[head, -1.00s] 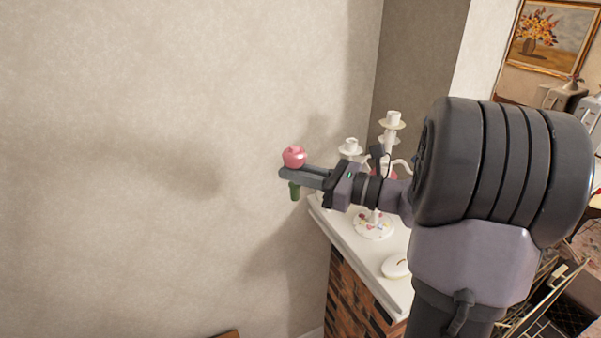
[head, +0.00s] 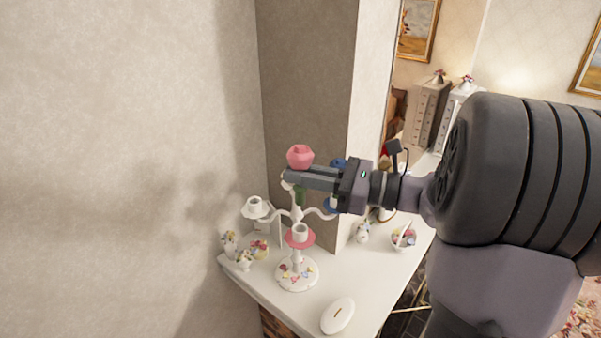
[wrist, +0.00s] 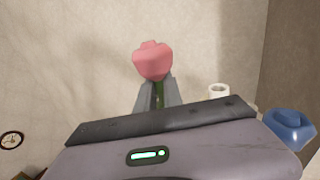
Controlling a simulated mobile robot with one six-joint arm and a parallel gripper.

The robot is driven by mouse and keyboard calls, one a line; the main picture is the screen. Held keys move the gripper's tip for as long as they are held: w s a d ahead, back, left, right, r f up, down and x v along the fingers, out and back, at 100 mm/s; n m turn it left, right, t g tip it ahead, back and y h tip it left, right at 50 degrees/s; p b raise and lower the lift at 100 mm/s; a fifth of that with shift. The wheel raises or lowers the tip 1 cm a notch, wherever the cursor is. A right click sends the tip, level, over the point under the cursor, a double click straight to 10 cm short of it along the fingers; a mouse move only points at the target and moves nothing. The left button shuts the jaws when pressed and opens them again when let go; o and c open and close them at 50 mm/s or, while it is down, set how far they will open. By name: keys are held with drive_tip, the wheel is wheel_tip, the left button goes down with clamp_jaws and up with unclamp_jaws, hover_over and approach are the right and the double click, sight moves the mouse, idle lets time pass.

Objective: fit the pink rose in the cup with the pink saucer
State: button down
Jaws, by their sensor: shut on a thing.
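My gripper (head: 300,177) is shut on the pink rose (head: 300,156) and holds it upright in the air. The bloom is above the fingers and the green stem below them. The wrist view also shows the bloom (wrist: 152,60) over the fingertips. A white branched candle holder (head: 297,272) stands on the mantel. Its cup with the pink saucer (head: 300,237) is at the front, below the rose in the head view; the cup looks empty. The stem is apart from that cup. The back of the holder is partly hidden by my gripper.
A cup with a white saucer (head: 255,208) is on the left arm. A blue rose (head: 338,164) shows behind my gripper, above a blue saucer (head: 332,205). Small flower ornaments (head: 259,250) and a white oval dish (head: 338,316) sit on the mantel. A wall corner stands behind.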

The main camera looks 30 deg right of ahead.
sight(301, 199)
drive_tip(key=shift+w+f+b, duration=0.15)
drive_tip(key=shift+f+b, duration=0.35)
drive_tip(key=shift+f, duration=0.15)
wheel_tip(301, 199, down, 5)
drive_tip(key=b, duration=0.3)
drive_tip(key=shift+r+b, duration=0.2)
drive_tip(key=shift+b, duration=0.1)
drive_tip(key=shift+f+b, duration=1.6)
drive_tip(key=shift+f, duration=0.15)
idle(0.4)
drive_tip(key=c, duration=1.4)
unclamp_jaws()
drive_tip(key=shift+d, duration=0.1)
drive_tip(key=b+v, duration=0.3)
drive_tip(key=v, duration=1.4)
drive_tip(key=shift+d+r, duration=0.15)
drive_tip(key=shift+d, duration=0.05)
